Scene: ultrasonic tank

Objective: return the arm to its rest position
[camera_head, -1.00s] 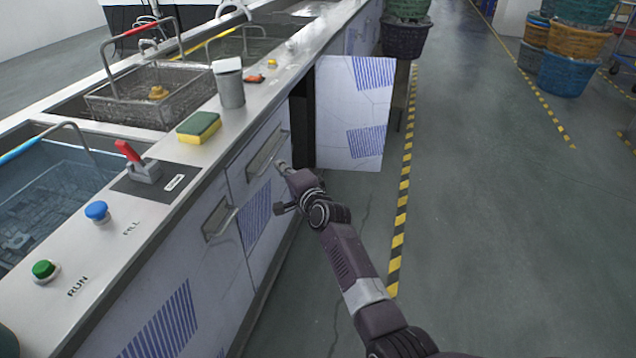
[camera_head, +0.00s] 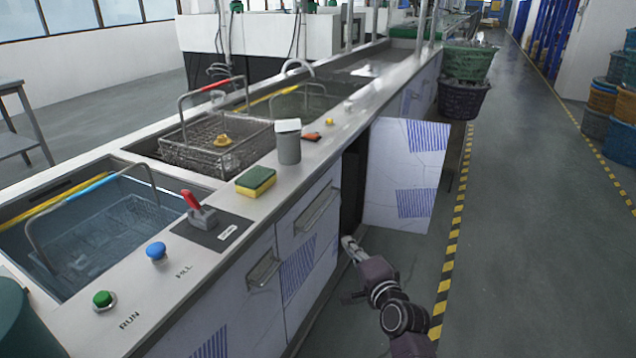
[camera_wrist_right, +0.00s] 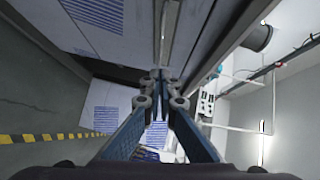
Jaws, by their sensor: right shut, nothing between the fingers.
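My right gripper (camera_head: 352,246) is in front of the cabinet fronts under the counter, low beside the open cabinet door (camera_head: 408,172). It is shut and empty. In the right wrist view its two fingers (camera_wrist_right: 160,84) meet near the middle, with cabinet panels around them. The forearm comes up from the bottom right of the head view. My left gripper is in neither view now.
The counter (camera_head: 262,207) holds a sponge (camera_head: 256,182), a grey cup (camera_head: 288,146), a red lever switch (camera_head: 197,207) and blue and green buttons. Drawer handles (camera_head: 264,270) stick out near my arm. Stacked baskets (camera_head: 463,98) stand beyond the door. The aisle floor at right is clear.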

